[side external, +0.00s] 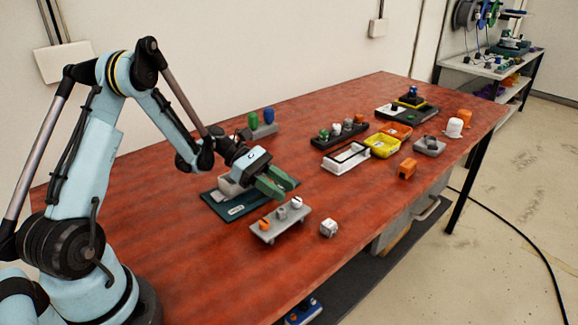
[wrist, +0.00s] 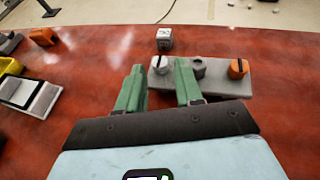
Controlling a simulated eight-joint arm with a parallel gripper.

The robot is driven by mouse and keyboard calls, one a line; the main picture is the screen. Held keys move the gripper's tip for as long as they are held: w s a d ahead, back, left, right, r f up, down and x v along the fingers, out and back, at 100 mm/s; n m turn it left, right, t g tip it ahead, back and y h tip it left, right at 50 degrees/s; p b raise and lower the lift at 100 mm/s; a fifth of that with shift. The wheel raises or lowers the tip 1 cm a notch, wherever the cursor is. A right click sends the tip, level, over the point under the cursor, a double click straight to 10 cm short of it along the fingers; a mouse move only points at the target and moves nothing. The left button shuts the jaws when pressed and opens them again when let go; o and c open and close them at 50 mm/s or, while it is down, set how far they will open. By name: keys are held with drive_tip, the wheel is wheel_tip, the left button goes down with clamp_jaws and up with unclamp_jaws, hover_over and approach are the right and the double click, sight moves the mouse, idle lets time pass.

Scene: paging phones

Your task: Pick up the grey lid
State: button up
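A small grey rack (side external: 275,226) stands on the red table and holds three small lids in a row: orange (side external: 264,225), grey (side external: 282,213) and white (side external: 296,203). In the wrist view the grey lid (wrist: 198,68) sits in the middle, beside the right green finger and partly hidden by it. The white lid (wrist: 160,65) appears between the fingers and the orange lid (wrist: 237,68) is at the right. My gripper (side external: 277,187) is open, with nothing visibly held, near the rack's white-lid end and seemingly above it.
A white cube (side external: 328,228) lies just right of the rack. A dark green tray (side external: 232,209) with a grey block lies under my gripper. A white tray (side external: 346,157), a yellow bin (side external: 382,149) and an orange block (side external: 406,169) stand further back. The table's front is clear.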

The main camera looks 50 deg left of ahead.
sight(299, 200)
drive_tip(key=shift+x, duration=1.95)
drive_tip(key=shift+f, duration=0.1)
clamp_jaws()
